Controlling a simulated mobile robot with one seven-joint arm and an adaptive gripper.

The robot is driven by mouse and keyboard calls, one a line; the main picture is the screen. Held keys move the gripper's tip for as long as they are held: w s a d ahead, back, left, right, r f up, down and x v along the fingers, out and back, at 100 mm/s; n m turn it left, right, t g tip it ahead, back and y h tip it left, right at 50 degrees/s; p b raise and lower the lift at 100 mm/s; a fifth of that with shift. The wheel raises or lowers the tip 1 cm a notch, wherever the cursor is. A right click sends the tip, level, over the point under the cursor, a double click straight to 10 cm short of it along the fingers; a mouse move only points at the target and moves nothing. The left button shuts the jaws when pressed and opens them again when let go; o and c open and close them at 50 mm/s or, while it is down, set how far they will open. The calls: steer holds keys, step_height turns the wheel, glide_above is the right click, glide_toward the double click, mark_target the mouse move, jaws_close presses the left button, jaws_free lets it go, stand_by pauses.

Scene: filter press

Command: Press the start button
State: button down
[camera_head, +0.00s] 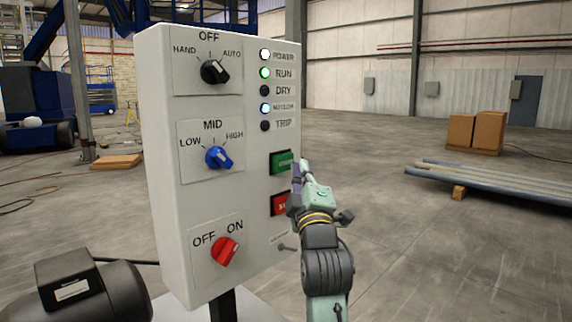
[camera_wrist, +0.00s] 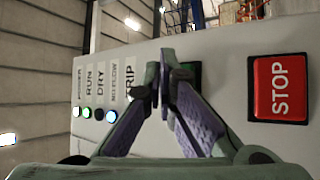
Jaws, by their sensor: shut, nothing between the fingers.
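The green button (camera_head: 281,162) sits on the right side of a white control panel (camera_head: 170,220), above the red STOP button (camera_head: 281,204). My gripper (camera_head: 297,172) is at the right edge of the green button in the head view, with its fingers shut and empty. In the wrist view my shut fingertips (camera_wrist: 167,62) cover most of the green button (camera_wrist: 194,72), and its label is hidden. I cannot tell whether the tips touch it. The red STOP button (camera_wrist: 281,88) shows clear to the right there.
The POWER, RUN and third lower lamps are lit on the panel; DRY and TRIP are dark. A black selector (camera_head: 215,71), blue selector (camera_head: 218,157) and red OFF/ON switch (camera_head: 225,251) are at the left. A dark motor (camera_head: 90,290) stands at lower left.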

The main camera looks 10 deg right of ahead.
steer(key=s+d, duration=0.1)
steer(key=s, duration=0.1)
steer(key=s+d, duration=0.1)
steer(key=shift+s+d+b, duration=0.4)
stand_by(0.5)
